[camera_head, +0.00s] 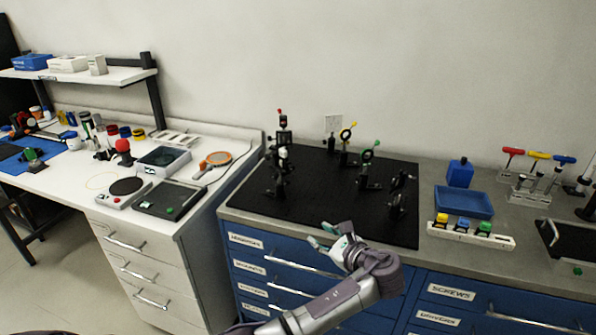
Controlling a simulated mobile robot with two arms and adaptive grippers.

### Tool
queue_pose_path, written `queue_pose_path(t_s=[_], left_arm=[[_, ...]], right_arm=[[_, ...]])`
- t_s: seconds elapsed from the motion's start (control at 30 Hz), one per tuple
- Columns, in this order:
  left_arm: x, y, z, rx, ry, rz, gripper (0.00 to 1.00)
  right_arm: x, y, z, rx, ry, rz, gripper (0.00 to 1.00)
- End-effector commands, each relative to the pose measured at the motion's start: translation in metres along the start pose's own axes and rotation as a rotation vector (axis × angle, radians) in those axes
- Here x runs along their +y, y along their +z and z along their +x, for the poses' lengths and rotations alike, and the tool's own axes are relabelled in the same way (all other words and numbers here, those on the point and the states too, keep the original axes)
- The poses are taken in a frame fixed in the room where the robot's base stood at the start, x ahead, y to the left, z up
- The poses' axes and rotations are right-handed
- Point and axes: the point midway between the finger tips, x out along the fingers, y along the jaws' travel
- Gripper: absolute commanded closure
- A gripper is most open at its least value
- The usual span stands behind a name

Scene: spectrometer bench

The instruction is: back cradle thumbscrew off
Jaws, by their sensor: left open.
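My left gripper (322,236) is open and empty, in front of the black breadboard (330,212) near its front edge, above the blue drawers. Several dark optical mounts stand upright on the breadboard. At its left is a tall mount with a red top (281,125), with another dark mount (279,178) in front of it. Two low dark holders (397,205) are at the right. The cradle and its back thumbscrew are too small to single out. My right gripper is out of view.
A white bench (215,195) with instruments is at left. The breadboard's front middle is clear.

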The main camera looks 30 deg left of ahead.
Motion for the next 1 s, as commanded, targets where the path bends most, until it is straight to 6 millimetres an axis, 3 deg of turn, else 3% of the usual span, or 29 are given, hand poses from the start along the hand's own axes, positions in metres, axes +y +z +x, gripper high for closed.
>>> queue_pose_path(t_s=[0.2, 0.33, 0.57, 1.0], left_arm=[[-0.05, 0.052, 0.001, -0.206, -0.016, 0.158, 0.58], [-0.069, 0.075, 0.0, -0.296, -0.007, 0.226, 0.58], [-0.073, 0.089, 0.018, -0.323, 0.0, 0.249, 0.58], [-0.076, 0.116, 0.102, -0.32, 0.0, 0.246, 0.58]], right_arm=[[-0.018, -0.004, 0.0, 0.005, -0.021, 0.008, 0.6], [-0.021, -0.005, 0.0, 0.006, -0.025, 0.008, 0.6], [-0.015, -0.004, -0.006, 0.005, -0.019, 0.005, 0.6], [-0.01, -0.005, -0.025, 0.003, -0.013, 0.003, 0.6]])
